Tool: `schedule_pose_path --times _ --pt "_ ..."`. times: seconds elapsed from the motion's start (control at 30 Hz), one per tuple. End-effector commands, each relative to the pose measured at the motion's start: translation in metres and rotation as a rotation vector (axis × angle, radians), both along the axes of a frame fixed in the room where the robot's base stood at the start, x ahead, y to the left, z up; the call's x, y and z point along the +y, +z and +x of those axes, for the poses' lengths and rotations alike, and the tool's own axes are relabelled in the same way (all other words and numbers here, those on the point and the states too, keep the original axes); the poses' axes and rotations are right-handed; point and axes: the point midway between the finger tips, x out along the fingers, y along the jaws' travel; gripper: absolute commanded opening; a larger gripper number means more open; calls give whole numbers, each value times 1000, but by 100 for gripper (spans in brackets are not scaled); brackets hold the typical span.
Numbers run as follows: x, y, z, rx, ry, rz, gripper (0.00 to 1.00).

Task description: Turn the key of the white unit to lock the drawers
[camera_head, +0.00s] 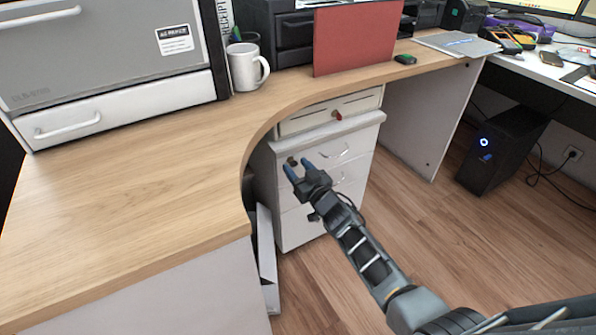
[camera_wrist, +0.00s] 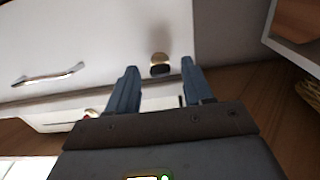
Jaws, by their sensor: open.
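The white drawer unit (camera_head: 318,185) stands under the curved counter, its drawers closed and fitted with curved metal handles. A small dark and brass key or lock (camera_wrist: 160,66) is on the front of its top drawer, near the edge. It also shows in the head view (camera_head: 292,160), just beyond my fingertips. My gripper (camera_head: 299,169) is open and empty in front of the drawer face. In the wrist view, the key lies between the two blue fingertips (camera_wrist: 159,70). I cannot tell whether they touch it, or how the key is turned.
Above the unit, a shallow drawer (camera_head: 325,111) under the counter has its own reddish-brown key or knob (camera_head: 337,115). The wooden counter (camera_head: 150,165) overhangs at the left, carrying a white mug (camera_head: 243,68) and red folder (camera_head: 357,38).

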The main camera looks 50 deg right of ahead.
Motion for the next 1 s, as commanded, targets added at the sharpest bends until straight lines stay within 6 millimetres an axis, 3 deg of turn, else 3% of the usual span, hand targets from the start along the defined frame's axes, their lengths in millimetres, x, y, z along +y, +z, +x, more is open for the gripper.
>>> schedule_pose_path --times 0.17,0.7,1.0 --pt "0 0 0 0 0 0 51" --pt "0 0 0 0 0 1 0" --pt "0 0 0 6 0 -21 0"
